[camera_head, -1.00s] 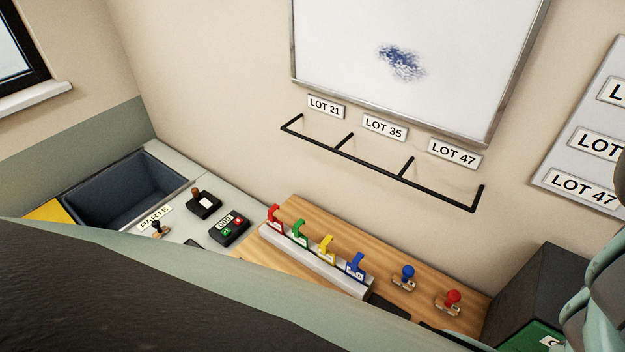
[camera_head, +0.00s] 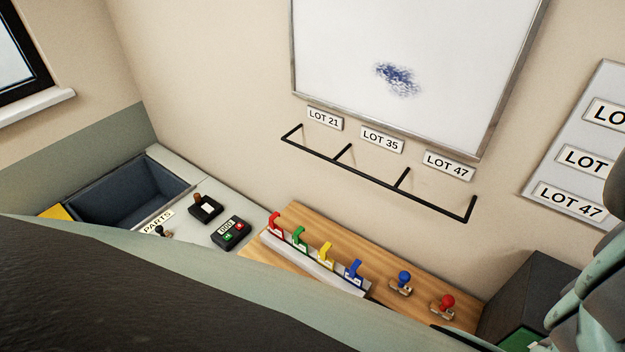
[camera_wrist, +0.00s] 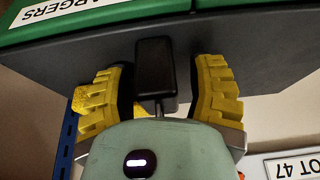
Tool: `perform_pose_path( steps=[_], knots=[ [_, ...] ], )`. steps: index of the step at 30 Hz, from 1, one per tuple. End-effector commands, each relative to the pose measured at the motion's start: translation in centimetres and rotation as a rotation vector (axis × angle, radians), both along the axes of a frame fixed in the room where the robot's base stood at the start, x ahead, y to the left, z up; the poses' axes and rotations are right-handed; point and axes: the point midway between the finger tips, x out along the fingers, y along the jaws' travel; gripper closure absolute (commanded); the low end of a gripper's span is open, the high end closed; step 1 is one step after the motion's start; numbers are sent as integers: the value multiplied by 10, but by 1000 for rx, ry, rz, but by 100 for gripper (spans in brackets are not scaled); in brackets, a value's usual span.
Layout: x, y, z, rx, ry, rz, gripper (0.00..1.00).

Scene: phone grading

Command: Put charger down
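The charger (camera_wrist: 155,65) is a small black block with a thin grey stem or cable at its near end. It shows in the wrist view between the two yellow ribbed fingers of my gripper (camera_wrist: 163,85), which seem closed on its sides; contact with the dark pads is hard to make out. Behind it is a dark grey cabinet (camera_wrist: 240,45). In the head view my arm is at the right edge, beside the dark cabinet (camera_head: 530,290); the charger and fingertips are hidden there.
A wooden board (camera_head: 325,235) left of the cabinet carries colored clips on a rack (camera_head: 315,262), a blue stamp (camera_head: 402,283) and a red stamp (camera_head: 443,306). A black rail (camera_head: 380,180) juts from the wall above. A parts bin (camera_head: 125,190) stands far left.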

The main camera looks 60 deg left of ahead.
Motion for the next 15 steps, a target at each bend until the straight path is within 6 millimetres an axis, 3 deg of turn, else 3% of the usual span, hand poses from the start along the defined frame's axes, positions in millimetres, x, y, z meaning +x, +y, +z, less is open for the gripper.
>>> perform_pose_path(
  steps=[2,15],
  knots=[
    [0,1,0,1,0,1,54],
    [0,0,0,0,0,-1,100]
  ],
)
